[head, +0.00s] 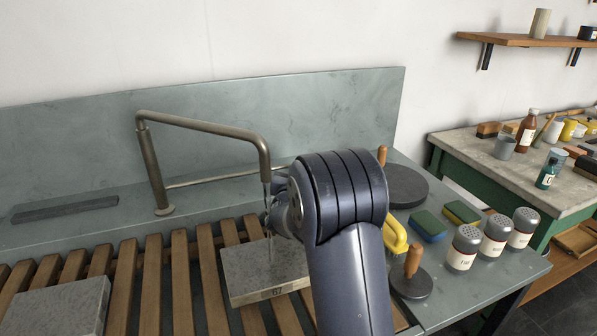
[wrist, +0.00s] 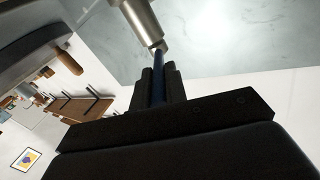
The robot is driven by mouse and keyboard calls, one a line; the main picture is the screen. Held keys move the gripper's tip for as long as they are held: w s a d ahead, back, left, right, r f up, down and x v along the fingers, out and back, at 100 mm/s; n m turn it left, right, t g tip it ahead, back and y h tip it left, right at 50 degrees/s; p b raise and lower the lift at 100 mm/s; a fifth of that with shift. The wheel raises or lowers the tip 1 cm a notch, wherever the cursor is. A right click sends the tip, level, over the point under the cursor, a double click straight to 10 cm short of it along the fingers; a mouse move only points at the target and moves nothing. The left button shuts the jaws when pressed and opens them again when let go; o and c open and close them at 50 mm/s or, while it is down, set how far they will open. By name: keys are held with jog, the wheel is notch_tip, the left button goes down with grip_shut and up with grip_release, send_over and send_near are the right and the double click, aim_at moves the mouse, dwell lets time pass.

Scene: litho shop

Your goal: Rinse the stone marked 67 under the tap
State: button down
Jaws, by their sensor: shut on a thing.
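The stone marked 67 (head: 250,274) lies flat on the wooden slats below the tap, its number on the front edge. The bronze tap (head: 205,127) arches over the slats. Its spout end is above the stone, and a thin pale streak like running water drops from it onto the stone's top. My gripper (head: 269,217) is at the spout end, above the stone and mostly hidden by my arm. In the wrist view, my gripper (wrist: 157,78) is shut on a narrow blue piece, seemingly the tap lever (wrist: 158,60), just below the metal spout (wrist: 140,20).
Another grey stone (head: 55,308) lies on the slats at lower left. On the right ledge are sponges (head: 428,225), several shakers (head: 495,233), and round dark discs with wooden handles (head: 410,282). A green bench (head: 500,178) stands at right.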

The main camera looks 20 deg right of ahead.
jog(key=shift+r, duration=0.2)
jog(key=c, duration=1.4)
grip_release()
jog(key=shift+f, duration=0.15)
jog(key=shift+c, duration=0.2)
jog(key=v, duration=1)
jog(key=shift+s+a+b, duration=0.2)
jog(key=shift+s+b, duration=0.15)
jog(key=shift+b, duration=0.05)
